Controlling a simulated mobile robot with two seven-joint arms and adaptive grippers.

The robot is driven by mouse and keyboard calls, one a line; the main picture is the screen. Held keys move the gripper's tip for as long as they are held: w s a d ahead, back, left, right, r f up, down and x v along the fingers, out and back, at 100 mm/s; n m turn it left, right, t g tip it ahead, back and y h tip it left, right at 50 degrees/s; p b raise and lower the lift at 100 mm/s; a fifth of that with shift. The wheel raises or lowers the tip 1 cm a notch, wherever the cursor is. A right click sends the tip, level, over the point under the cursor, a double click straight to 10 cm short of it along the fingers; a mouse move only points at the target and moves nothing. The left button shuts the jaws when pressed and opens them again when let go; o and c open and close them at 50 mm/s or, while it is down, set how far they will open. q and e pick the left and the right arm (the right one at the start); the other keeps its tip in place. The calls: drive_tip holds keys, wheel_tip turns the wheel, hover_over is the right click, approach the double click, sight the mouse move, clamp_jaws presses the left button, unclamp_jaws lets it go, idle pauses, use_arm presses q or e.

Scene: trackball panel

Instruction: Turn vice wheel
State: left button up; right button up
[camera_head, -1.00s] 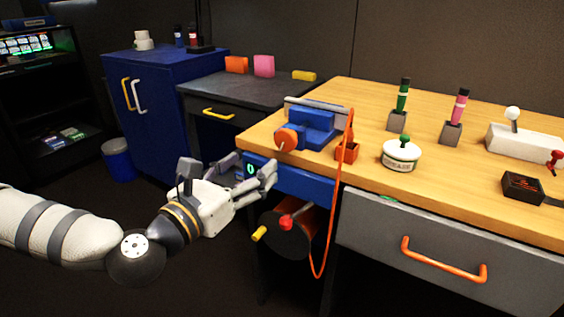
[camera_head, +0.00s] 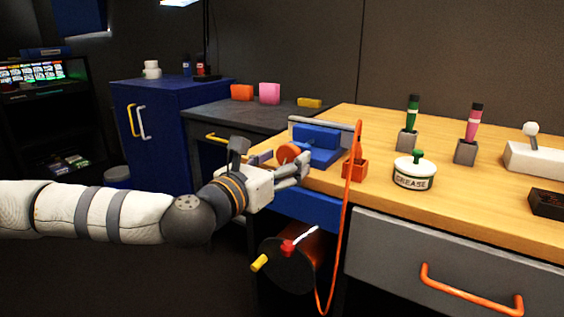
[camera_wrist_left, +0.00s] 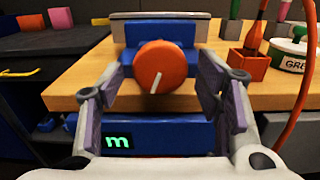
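The vice wheel is a round orange-red disc (camera_head: 288,152) on the front of the blue vice (camera_head: 318,138) at the workbench's left corner. In the left wrist view the wheel (camera_wrist_left: 160,68) carries a short white mark pointing down and slightly left. My left gripper (camera_head: 282,164) is open in front of the vice. In the left wrist view its two purple-padded fingers (camera_wrist_left: 162,86) stand left and right of the wheel, with visible gaps on both sides. Part of the wheel is hidden behind the gripper in the head view. My right gripper is out of view.
An orange cable (camera_head: 355,160) hangs beside an orange holder (camera_head: 352,170) right of the vice. A grease pot (camera_head: 414,176) stands farther right on the wooden bench top (camera_head: 440,215). Below are a blue panel (camera_head: 310,208) and a dark drum with red and yellow knobs.

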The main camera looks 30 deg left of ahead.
use_arm(q)
drive_tip(key=c, duration=0.8)
drive_tip(key=shift+c, duration=0.2)
